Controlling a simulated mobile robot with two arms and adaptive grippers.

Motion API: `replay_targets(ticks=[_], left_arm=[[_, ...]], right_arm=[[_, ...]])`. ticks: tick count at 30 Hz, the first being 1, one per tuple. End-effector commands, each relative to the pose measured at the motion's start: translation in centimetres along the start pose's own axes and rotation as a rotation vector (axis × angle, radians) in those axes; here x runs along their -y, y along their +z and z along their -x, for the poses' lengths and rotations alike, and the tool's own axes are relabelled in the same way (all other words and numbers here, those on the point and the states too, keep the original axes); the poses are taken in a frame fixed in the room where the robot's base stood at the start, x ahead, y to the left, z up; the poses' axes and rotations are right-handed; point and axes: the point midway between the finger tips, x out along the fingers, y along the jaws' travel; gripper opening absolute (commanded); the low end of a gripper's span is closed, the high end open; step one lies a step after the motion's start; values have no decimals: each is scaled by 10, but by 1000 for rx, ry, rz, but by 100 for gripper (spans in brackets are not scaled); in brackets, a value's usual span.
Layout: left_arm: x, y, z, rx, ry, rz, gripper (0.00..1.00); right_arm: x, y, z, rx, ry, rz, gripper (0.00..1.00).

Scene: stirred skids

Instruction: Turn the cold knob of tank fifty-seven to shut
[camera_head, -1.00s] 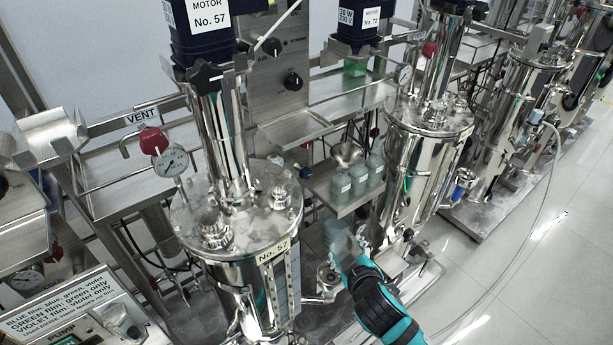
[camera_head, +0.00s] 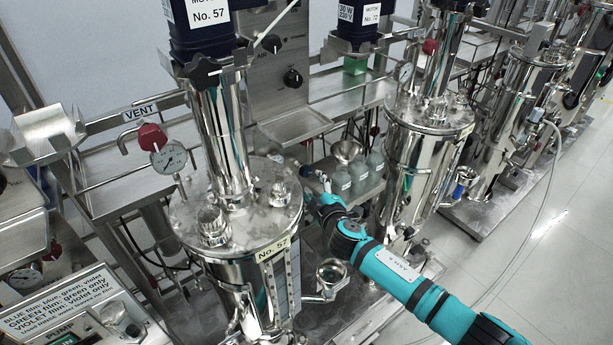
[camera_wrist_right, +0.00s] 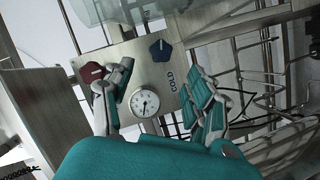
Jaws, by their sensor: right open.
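Tank fifty-seven (camera_head: 236,262) is a shiny steel vessel left of centre in the head view, with a "No. 57" label. My right gripper (camera_head: 322,192) is just right of the tank, partly hidden behind my forearm. In the right wrist view my gripper (camera_wrist_right: 158,80) is open and empty. Ahead of it is a steel panel with a blue knob (camera_wrist_right: 160,49) beside the word COLD. The blue knob lies beyond the fingertips, apparently apart from them. Its exact setting is hard to read. My left gripper is not in view.
On the same panel are a red knob (camera_wrist_right: 92,72), close behind the left finger in the picture, and a round gauge (camera_wrist_right: 145,102). A shelf with grey-green bottles (camera_head: 358,178) stands near my right gripper. Another tank (camera_head: 408,150) is to the right. Clear floor (camera_head: 545,235) lies at the right.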

Motion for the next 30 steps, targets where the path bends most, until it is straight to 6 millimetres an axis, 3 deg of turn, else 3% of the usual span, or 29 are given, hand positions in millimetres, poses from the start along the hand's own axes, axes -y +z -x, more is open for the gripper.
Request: replay_targets(ticks=[6, 12, 26, 30], left_arm=[[-2, 0, -12, -2, 2, -1, 40], [-2, 0, -20, -2, 2, -2, 40], [-2, 0, -23, -3, 1, -1, 40], [-1, 0, -23, -3, 1, -1, 40]], right_arm=[[1, 0, -40, 0, 1, 0, 56], [1, 0, -64, -1, 1, 0, 56], [0, 0, -74, 0, -1, -1, 56], [0, 0, -73, 0, -1, -1, 40]])
